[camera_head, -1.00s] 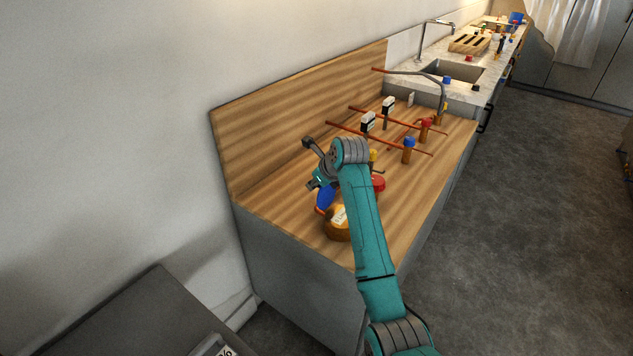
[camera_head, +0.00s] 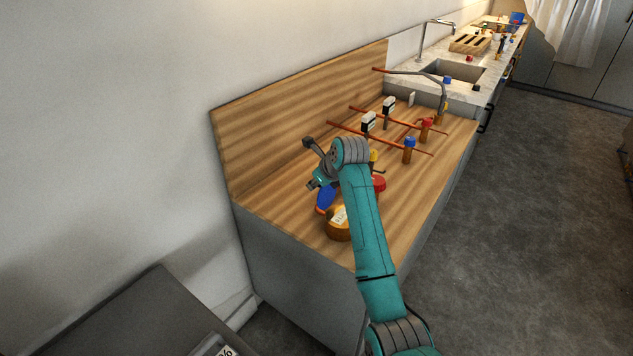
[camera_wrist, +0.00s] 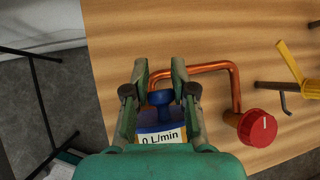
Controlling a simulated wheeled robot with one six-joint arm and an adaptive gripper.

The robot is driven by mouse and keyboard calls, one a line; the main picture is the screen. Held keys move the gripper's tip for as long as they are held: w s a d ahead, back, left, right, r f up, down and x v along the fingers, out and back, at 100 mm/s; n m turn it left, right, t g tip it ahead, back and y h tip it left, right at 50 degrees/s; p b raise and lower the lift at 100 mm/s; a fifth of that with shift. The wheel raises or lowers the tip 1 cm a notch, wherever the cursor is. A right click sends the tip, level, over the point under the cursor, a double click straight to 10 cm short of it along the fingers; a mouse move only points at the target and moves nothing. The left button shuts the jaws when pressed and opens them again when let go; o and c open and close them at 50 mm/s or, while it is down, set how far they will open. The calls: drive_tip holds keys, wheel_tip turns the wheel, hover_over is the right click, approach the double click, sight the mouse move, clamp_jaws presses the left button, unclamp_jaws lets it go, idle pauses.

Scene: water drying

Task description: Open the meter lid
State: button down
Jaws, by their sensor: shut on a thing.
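The water meter (camera_head: 337,231) is a round brass-coloured body with a white label, near the front end of the wooden counter. Its blue lid (camera_head: 326,197) is tilted up at the meter's far side. In the wrist view the blue lid (camera_wrist: 161,99) shows a round knob, and the face below it reads "0 L/min". My gripper (camera_head: 317,183) is at the upper part of the lid. In the wrist view my gripper (camera_wrist: 160,82) has one finger on each side of the knob, shut on the lid. The exact finger contact is partly hidden.
A copper pipe (camera_wrist: 215,67) runs from the meter to a red round valve (camera_wrist: 257,128). A yellow-handled valve (camera_wrist: 290,62) is beside it. More pipes and a blue-topped valve (camera_head: 409,143) stand farther along the counter. A wooden backboard (camera_head: 300,105) borders the left.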

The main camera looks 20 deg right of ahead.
drive_tip(key=c, duration=0.9)
unclamp_jaws()
drive_tip(key=shift+s+a+f, duration=0.2)
drive_tip(key=shift+a+f, duration=0.1)
drive_tip(key=shift+f, duration=0.25)
drive_tip(key=shift+c, duration=0.2)
drive_tip(key=shift+d+r, duration=0.1)
drive_tip(key=shift+r, duration=0.1)
drive_tip(key=shift+w, duration=0.1)
drive_tip(key=v, duration=1.2)
drive_tip(key=shift+d, duration=0.1)
